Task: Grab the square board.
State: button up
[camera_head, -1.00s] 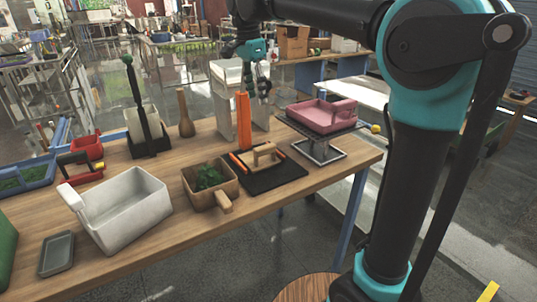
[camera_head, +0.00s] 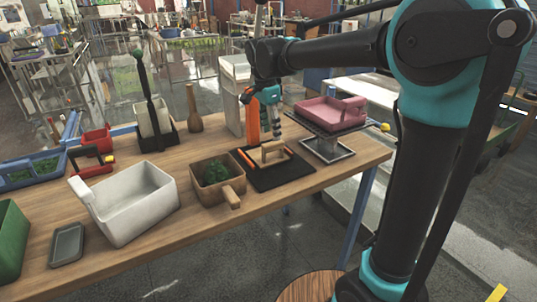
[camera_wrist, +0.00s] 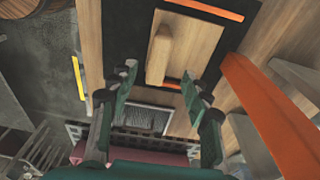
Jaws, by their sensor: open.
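The square board (camera_head: 265,162) is light wood with a raised wooden bar handle (camera_head: 272,148) on top. It lies on a black mat (camera_head: 287,181) between orange strips. In the wrist view, the board (camera_wrist: 200,38) is at upper middle, with its handle (camera_wrist: 159,48) on its left side. My gripper (camera_head: 277,137) points down just above the board in the head view. In the wrist view, my gripper (camera_wrist: 160,88) has its dark green fingers spread wide with nothing between them. The fingertips appear apart from the board; the exact height is unclear.
An orange post (camera_head: 252,122) stands close behind the board, and beside my right finger in the wrist view (camera_wrist: 262,108). A pink tray (camera_head: 328,115) on a stand is to the right. A brown planter box (camera_head: 207,193) and white bin (camera_head: 140,210) are to the left.

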aim_at(273, 143)
jog(key=shift+d+f, duration=0.2)
jog(key=shift+f, duration=1.5)
grip_shut()
